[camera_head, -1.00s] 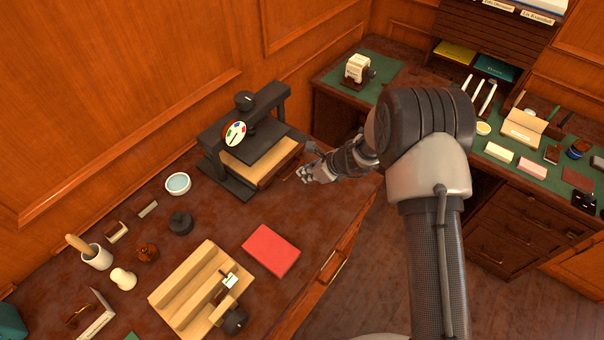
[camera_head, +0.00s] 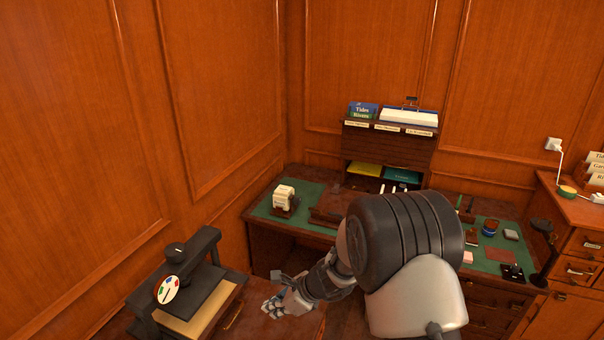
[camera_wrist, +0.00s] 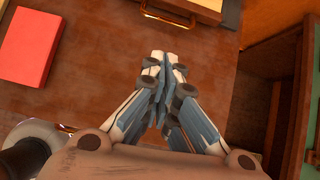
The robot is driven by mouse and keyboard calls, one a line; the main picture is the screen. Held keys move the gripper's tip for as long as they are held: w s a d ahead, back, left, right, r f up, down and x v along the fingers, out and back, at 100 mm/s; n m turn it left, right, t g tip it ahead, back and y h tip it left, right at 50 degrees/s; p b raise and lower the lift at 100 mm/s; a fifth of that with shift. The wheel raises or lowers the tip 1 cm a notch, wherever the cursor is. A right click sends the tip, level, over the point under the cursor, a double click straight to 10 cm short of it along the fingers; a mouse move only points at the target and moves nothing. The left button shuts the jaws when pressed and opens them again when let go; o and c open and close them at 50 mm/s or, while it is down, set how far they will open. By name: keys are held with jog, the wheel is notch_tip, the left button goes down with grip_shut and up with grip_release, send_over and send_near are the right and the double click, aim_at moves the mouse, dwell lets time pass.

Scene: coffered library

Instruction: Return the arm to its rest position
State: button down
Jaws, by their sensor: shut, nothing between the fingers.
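My gripper (camera_head: 273,308) is at the lower middle of the head view, just right of the press and above the edge of the wooden workbench. In the wrist view my gripper (camera_wrist: 165,62) has its fingers drawn together with nothing between them. My arm's large dark joint hides part of the far desk in the head view.
A book press (camera_head: 190,290) with a coloured dial stands on the bench at the lower left. A red book (camera_wrist: 27,45) lies on the bench. A green-topped desk (camera_head: 315,195) with small items is behind. A side cabinet (camera_head: 580,240) is at right. Dark floor gap (camera_wrist: 245,100) shows beside the bench.

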jog(key=s+d+r+n+h+b, duration=0.1)
jog(key=s+d+r+n, duration=0.4)
jog(key=r, duration=0.4)
jog(key=s+d+r+n+h+b, duration=0.1)
jog(key=s+d+r+n, duration=0.2)
jog(key=s+r+n, duration=0.55)
jog(key=s+d+r+n+t+h, duration=0.1)
jog(key=s+d+r+n+h, duration=0.1)
jog(key=s+d+n, duration=0.2)
jog(key=s+d+r+n+t+h+b, duration=0.1)
jog(key=s+d+r+n+h, duration=0.1)
jog(key=s+d, duration=0.9)
jog(key=shift+s+r+n+h, duration=0.2)
jog(key=shift+s+n+h, duration=0.5)
jog(key=shift+s+n, duration=0.15)
jog(key=shift+d, duration=0.1)
